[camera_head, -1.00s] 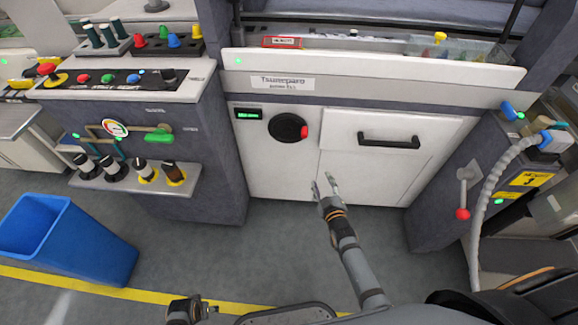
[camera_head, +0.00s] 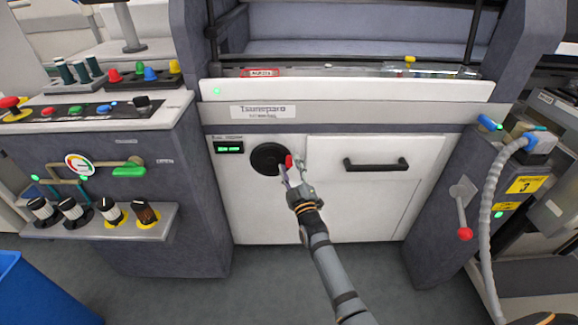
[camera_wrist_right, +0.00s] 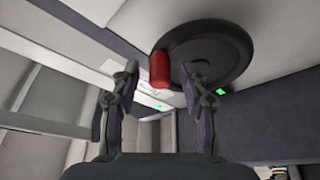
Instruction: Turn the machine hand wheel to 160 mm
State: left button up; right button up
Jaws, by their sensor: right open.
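The black hand wheel (camera_head: 266,159) is on the white front panel of the machine. Its red knob (camera_head: 289,161) sits at the wheel's right side. A small green-lit display (camera_head: 229,148) is left of the wheel; its digits are too small to read. My right gripper (camera_head: 291,172) is open in front of the knob. In the right wrist view the red knob (camera_wrist_right: 160,68) shows between and beyond the open fingertips (camera_wrist_right: 160,80), with the dark wheel (camera_wrist_right: 212,52) behind it. I cannot tell that any finger touches the knob. My left gripper is not in view.
A black drawer handle (camera_head: 376,165) is right of the wheel. A red-tipped lever (camera_head: 464,232) and a grey hose (camera_head: 492,200) stand farther right. A shelf with several knobs (camera_head: 98,225) juts out at the left. A blue bin (camera_head: 40,292) is at the lower left.

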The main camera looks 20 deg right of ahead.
jog(key=shift+x, duration=0.9)
grip_shut()
